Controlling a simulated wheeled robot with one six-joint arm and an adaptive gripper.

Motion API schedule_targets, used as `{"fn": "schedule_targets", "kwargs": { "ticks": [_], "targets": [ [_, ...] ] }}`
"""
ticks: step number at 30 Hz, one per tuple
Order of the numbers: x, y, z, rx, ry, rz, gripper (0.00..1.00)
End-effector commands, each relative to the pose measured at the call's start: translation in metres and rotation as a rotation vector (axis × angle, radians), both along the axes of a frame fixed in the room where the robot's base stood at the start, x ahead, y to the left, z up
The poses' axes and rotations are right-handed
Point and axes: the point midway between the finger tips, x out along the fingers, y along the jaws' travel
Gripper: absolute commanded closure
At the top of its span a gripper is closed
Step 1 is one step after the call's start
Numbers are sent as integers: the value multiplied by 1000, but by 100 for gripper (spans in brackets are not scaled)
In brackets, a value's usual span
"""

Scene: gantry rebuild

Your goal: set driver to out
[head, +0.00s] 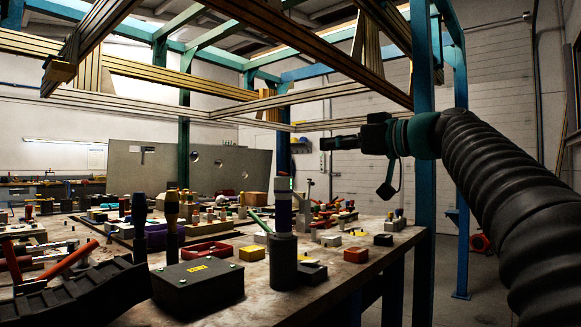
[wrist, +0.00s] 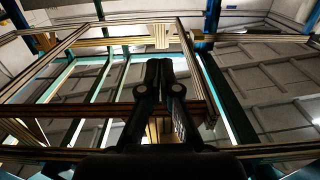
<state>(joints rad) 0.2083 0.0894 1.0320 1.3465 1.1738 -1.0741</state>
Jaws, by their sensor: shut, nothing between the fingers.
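Two upright dark driver-like tools stand at the front left of the workbench in the head view: one with a dark blue handle (head: 139,214) and one with a brownish top (head: 172,208). A purple-and-dark handle (head: 283,211) stands upright in a grey cylindrical holder (head: 283,262) near the bench's front edge. I cannot tell which of these is the driver the task names. My gripper (head: 326,143) is raised above the bench's right part, pointing left, apart from everything. In the wrist view its fingers (wrist: 159,72) are together with nothing between them.
The workbench (head: 345,267) is crowded with small parts. A black box with a yellow label (head: 198,283) and a red tray (head: 207,250) lie near the holder. A blue post (head: 423,180) stands close to my arm. Wooden beams (head: 290,40) hang overhead.

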Motion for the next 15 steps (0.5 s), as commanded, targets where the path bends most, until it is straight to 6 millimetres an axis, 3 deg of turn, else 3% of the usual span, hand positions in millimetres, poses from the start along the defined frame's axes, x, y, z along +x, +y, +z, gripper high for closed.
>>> {"fn": "schedule_targets", "kwargs": {
  "ticks": [8, 15],
  "targets": [
    [5, 6, 0, 1, 2, 0, 100],
    [28, 37, 1, 1, 3, 3, 100]
  ]
}}
